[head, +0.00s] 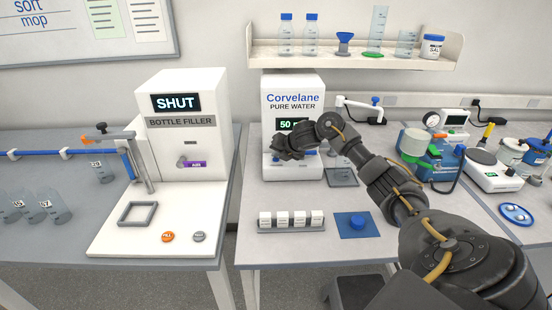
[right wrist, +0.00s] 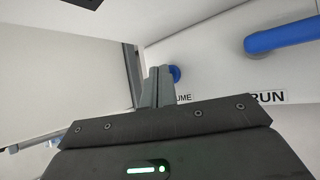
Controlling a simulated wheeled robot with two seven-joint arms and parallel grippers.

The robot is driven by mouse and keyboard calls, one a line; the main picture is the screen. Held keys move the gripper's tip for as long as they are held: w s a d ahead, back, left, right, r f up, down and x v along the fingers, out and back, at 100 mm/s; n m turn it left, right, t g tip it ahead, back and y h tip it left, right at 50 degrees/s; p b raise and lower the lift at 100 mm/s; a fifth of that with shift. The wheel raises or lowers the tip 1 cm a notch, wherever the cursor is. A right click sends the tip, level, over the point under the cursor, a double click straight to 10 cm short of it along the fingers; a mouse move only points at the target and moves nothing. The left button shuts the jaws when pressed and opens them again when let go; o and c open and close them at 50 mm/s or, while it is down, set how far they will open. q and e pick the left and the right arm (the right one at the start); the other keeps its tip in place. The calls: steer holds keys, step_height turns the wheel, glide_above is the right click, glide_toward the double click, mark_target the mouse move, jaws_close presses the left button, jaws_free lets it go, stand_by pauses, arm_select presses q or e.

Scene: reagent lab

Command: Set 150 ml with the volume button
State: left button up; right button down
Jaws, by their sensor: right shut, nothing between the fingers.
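The white Corvelane Pure Water dispenser (head: 293,94) stands on the right-hand bench. Its dark display (head: 286,125) shows green digits starting "50"; the rest is hidden behind my right arm. My right gripper (head: 280,151) is shut and empty, in front of the dispenser's lower front. In the right wrist view, the shut fingertips (right wrist: 158,76) are beside the round blue volume button (right wrist: 175,74) and partly cover it and its label, which reads "UME". I cannot tell whether they touch the button. My left gripper is out of view.
A blue bar (right wrist: 283,37) is above the RUN label (right wrist: 267,97) in the right wrist view. A rack of white-topped bottles (head: 291,228) and a blue mat (head: 354,231) are on the bench before the dispenser. The bottle filler (head: 183,145) stands left, across a gap.

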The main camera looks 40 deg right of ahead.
mark_target(278, 160)
steer(key=shift+r+p, duration=0.45)
steer(key=shift+r, duration=0.25)
step_height(278, 160, up, 5)
steer(key=p, duration=0.4)
stand_by(0.7)
